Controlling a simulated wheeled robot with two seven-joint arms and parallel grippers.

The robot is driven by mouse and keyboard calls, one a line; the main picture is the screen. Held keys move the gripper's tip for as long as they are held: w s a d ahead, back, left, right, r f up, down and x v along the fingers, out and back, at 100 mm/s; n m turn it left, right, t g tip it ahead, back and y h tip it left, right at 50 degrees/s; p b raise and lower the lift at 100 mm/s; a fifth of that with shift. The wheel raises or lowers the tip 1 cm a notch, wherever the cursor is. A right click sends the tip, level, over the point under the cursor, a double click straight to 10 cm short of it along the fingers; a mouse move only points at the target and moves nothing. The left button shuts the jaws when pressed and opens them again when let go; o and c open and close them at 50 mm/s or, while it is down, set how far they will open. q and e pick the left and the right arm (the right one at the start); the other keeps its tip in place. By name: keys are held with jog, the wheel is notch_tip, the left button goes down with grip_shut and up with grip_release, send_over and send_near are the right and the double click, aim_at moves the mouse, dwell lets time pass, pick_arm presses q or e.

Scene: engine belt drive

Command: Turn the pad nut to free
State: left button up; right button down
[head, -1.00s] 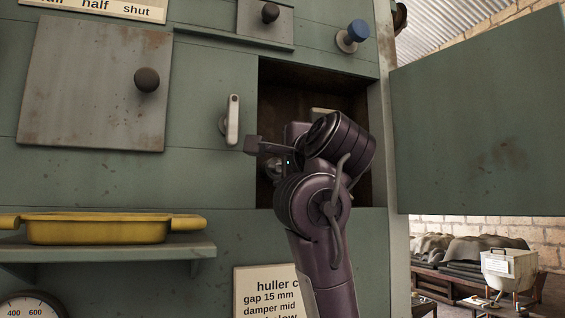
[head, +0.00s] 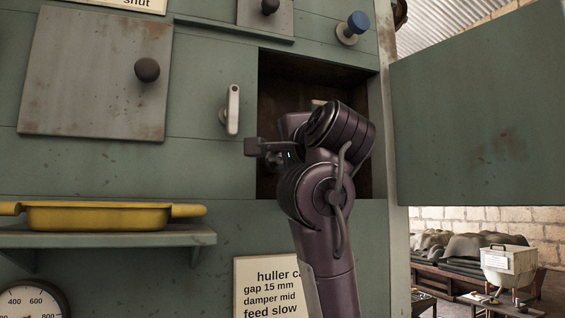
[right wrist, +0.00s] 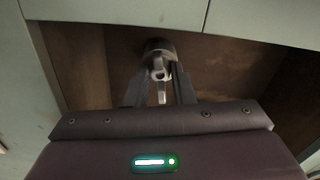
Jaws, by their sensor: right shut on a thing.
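The pad nut (right wrist: 158,50) shows in the right wrist view as a rounded grey metal piece inside the brown-walled compartment. My right gripper (right wrist: 160,73) is shut on it, with one dark finger on each side. A pale prong stands between the fingers below the nut. In the head view my right arm reaches into the open compartment (head: 282,80), and my wrist hides the nut and most of the fingers. My left gripper is in neither view.
The compartment's green door (head: 475,110) stands open at the right. Left of the opening are a pale latch handle (head: 233,108) and a grey hatch with a black knob (head: 147,70). A yellow tray (head: 100,217) rests on a shelf below.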

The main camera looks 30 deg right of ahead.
jog(key=n, duration=0.2)
jog(key=n+b, duration=0.1)
jog(key=shift+f+n, duration=0.2)
jog(key=shift+n, duration=0.2)
jog(key=n+b, duration=0.2)
jog(key=n, duration=0.2)
jog(key=shift+n, duration=0.3)
jog(key=n+b, duration=0.1)
jog(key=n, duration=0.3)
jog(key=shift+n+b, duration=0.3)
jog(key=shift+n, duration=1.4)
jog(key=shift+r, duration=0.1)
jog(key=c, duration=1.3)
grip_release()
jog(key=shift+o, duration=0.2)
